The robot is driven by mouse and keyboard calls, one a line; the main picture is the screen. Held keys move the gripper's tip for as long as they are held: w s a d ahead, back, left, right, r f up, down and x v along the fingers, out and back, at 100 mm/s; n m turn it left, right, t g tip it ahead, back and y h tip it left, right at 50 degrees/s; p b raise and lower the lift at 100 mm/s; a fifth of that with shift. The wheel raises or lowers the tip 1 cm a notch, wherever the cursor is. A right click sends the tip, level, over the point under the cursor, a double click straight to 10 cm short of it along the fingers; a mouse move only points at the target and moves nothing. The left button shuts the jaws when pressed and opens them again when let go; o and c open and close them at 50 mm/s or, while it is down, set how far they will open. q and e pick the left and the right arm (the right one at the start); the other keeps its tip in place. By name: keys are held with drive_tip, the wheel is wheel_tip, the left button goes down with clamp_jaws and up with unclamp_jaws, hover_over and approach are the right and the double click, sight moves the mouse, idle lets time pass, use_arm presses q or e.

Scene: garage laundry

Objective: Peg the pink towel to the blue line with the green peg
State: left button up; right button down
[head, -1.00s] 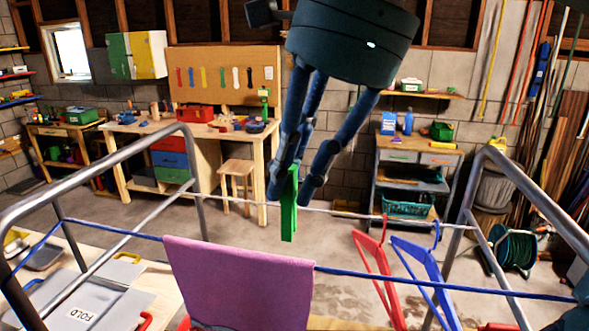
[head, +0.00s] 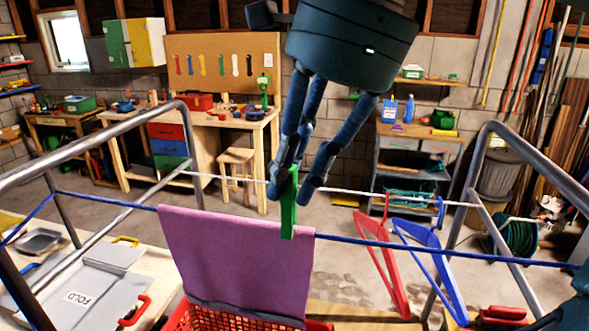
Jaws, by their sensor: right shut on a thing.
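The pink towel (head: 235,262) hangs over the blue line (head: 445,250), left of the middle of the head view. The green peg (head: 288,210) is upright and held from above by my right gripper (head: 291,188), which is shut on its upper part. The peg's lower end overlaps the towel's top edge near its right corner. I cannot tell whether the peg's legs straddle the towel and line or are in front of them.
A metal rack frame (head: 492,190) carries the lines. A red hanger (head: 383,262) and a blue hanger (head: 440,268) hang to the right. A red basket (head: 185,318) is below the towel. A table with a grey folding board (head: 105,275) stands at left.

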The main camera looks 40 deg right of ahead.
sight(294, 210)
drive_tip(key=shift+s+f+b, duration=0.1)
drive_tip(key=shift+f+b, duration=1.2)
drive_tip(key=shift+f, duration=0.75)
drive_tip(key=c, duration=1.5)
unclamp_jaws()
drive_tip(key=shift+c, duration=0.2)
drive_tip(key=shift+r, duration=0.15)
drive_tip(key=v, duration=1.1)
drive_tip(key=shift+r, duration=0.35)
drive_tip(key=shift+s, duration=0.1)
